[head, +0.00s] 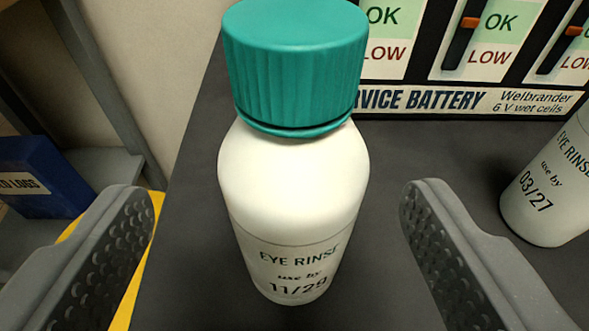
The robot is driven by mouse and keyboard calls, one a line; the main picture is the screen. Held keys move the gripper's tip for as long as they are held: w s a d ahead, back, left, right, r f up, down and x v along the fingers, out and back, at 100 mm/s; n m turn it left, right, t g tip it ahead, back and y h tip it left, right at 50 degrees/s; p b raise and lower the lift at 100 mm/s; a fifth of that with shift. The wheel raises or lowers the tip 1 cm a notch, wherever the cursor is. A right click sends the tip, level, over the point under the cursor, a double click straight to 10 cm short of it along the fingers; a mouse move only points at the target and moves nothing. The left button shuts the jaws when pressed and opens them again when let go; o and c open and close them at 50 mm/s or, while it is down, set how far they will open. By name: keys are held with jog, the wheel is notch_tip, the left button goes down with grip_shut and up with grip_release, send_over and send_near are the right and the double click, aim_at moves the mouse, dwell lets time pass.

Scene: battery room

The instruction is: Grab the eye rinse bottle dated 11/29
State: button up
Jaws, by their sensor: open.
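A white eye rinse bottle (292,195) with a ribbed teal cap stands upright on a dark grey surface in the middle of the head view. Its label reads "EYE RINSE use by 11/29". My gripper (280,215) is open, with one finger to the left of the bottle and the other to the right. Both fingers are clear of the bottle, with a gap on each side. A second white eye rinse bottle (555,190), marked 03/27, stands at the right edge, its top cut off by the frame.
A battery panel (470,100) marked "SERVICE BATTERY" with OK/LOW gauges stands behind the bottles. The dark surface (190,235) ends at the left. Beyond it are a blue log binder (45,170) and a grey shelf frame (110,100).

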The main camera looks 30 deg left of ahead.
aim_at(298, 231)
jog(key=w+f, duration=0.1)
jog(key=w+a+b, duration=0.1)
jog(key=w, duration=0.1)
jog(key=shift+a+f+b, duration=0.2)
jog(key=shift+f+b, duration=0.1)
jog(key=shift+f, duration=0.05)
jog(key=shift+w+a+f, duration=0.15)
jog(key=shift+w+a, duration=0.3)
jog(key=shift+w, duration=0.1)
jog(key=c, duration=1.2)
